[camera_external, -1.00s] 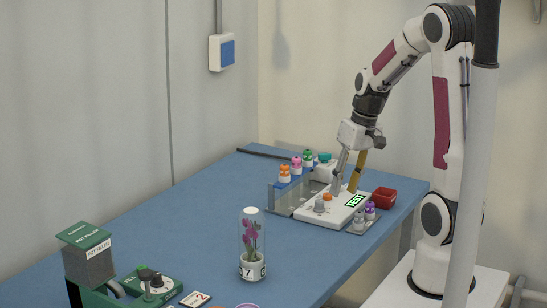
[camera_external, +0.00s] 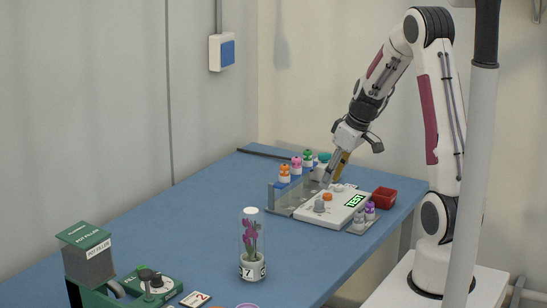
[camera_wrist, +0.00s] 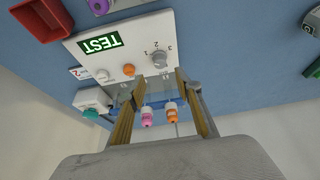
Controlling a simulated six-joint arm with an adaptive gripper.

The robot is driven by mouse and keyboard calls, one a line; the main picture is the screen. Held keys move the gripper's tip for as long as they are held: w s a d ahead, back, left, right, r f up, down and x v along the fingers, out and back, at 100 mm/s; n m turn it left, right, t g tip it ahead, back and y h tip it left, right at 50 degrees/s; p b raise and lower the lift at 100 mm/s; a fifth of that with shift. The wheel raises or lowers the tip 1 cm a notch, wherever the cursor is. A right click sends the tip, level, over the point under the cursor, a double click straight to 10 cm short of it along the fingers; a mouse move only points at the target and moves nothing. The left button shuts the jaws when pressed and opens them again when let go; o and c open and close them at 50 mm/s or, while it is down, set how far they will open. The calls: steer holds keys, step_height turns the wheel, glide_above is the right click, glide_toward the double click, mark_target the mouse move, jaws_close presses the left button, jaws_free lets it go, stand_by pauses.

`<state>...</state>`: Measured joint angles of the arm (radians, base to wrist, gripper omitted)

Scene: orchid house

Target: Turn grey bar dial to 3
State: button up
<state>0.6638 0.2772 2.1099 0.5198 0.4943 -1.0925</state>
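The grey bar dial (camera_external: 319,206) sits at the near left end of a white panel (camera_external: 313,215) with a green TEST display (camera_external: 355,200). In the wrist view the grey dial (camera_wrist: 159,59) lies just beyond my fingertips, with small numerals, including a 3, around it. I cannot tell for sure which numeral its bar points to. My gripper (camera_wrist: 160,82) is open and empty, its two fingers apart on either side of the dial's line. In the external view my gripper (camera_external: 332,178) hangs above the back left part of the panel, apart from the dial.
An orange button (camera_wrist: 128,70) and a white knob (camera_wrist: 102,75) are beside the dial. Orange and pink-capped bottles (camera_external: 284,172) stand behind in a rack. Purple-capped bottles (camera_external: 369,210) and a red bin (camera_external: 383,196) are at the right. A covered orchid (camera_external: 252,245) stands nearer.

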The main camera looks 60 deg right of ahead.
mark_target(320, 201)
steer(key=shift+f, duration=0.1)
stand_by(0.3)
steer(key=shift+x, duration=3.85)
jaws_close()
